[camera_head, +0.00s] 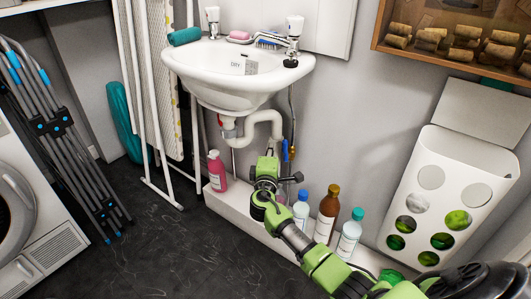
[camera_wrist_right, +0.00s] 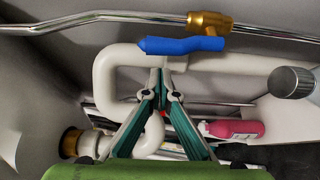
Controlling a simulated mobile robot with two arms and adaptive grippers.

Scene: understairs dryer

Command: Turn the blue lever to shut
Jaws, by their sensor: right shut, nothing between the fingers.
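The blue lever (camera_head: 285,151) is below the sink beside the thin supply pipe, upright and roughly in line with it. In the right wrist view the blue lever (camera_wrist_right: 180,46) sits on a brass valve (camera_wrist_right: 208,22) and runs roughly along the metal pipe. My right gripper (camera_head: 270,156) is under the sink, just left of the lever in the head view. In the wrist view its teal-sided fingers (camera_wrist_right: 161,78) meet at the tips, shut and empty, close to the lever. I cannot tell whether they touch it. My left gripper is out of view.
The white drain trap (camera_head: 262,118) bends close around my right gripper. A pink bottle (camera_head: 216,171) and several other bottles stand on the white ledge below. A white bin (camera_head: 455,165) with round holes is at right. The dark floor (camera_head: 165,245) at left is clear.

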